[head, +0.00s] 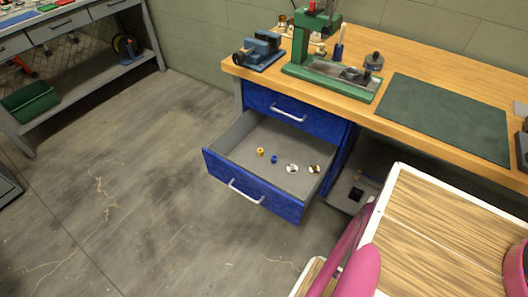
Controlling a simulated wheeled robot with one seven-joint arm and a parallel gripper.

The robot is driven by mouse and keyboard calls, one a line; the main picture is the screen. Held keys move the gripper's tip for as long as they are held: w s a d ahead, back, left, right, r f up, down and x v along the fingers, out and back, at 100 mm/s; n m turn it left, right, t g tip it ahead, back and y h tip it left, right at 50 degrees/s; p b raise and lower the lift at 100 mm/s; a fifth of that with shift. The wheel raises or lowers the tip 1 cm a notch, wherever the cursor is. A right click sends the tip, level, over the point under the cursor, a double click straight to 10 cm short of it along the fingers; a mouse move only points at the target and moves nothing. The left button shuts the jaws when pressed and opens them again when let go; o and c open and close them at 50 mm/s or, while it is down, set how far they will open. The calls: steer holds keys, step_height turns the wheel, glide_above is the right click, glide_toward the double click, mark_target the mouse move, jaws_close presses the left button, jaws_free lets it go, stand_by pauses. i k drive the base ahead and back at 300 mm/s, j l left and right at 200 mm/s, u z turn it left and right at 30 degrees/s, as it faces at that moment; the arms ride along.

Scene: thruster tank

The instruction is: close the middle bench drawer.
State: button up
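The bench's blue drawer unit (334,168) stands under the left part of the wooden bench top. Its upper drawer (288,113) is shut, with a pale handle. Below it, the middle bench drawer (224,182) is pulled far out toward the lower left. Its blue front carries a pale bar handle (246,192). Inside its grey tray lie a yellow piece (260,151), a blue piece (274,159) and two round shiny pieces (292,168) (314,169). Anything below this drawer is hidden by it. My gripper is not in view.
The bench top (415,70) holds a blue vise (259,50), a green press (325,80) and a dark green mat (447,116). The grey floor (110,190) left of and in front of the drawer is clear. Another bench with a green bin (30,101) stands far left.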

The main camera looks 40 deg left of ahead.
mark_target(233, 158)
steer(key=l+u, duration=0.1)
steer(key=u, duration=0.3)
steer(key=l+u, duration=0.1)
steer(key=u, duration=0.3)
steer(key=k+u, duration=0.15)
steer(key=u, duration=0.3)
steer(key=l+u, duration=0.1)
steer(key=u, duration=0.3)
steer(key=k+u, duration=0.1)
steer(key=u, duration=0.3)
steer(key=i+j+z, duration=0.2)
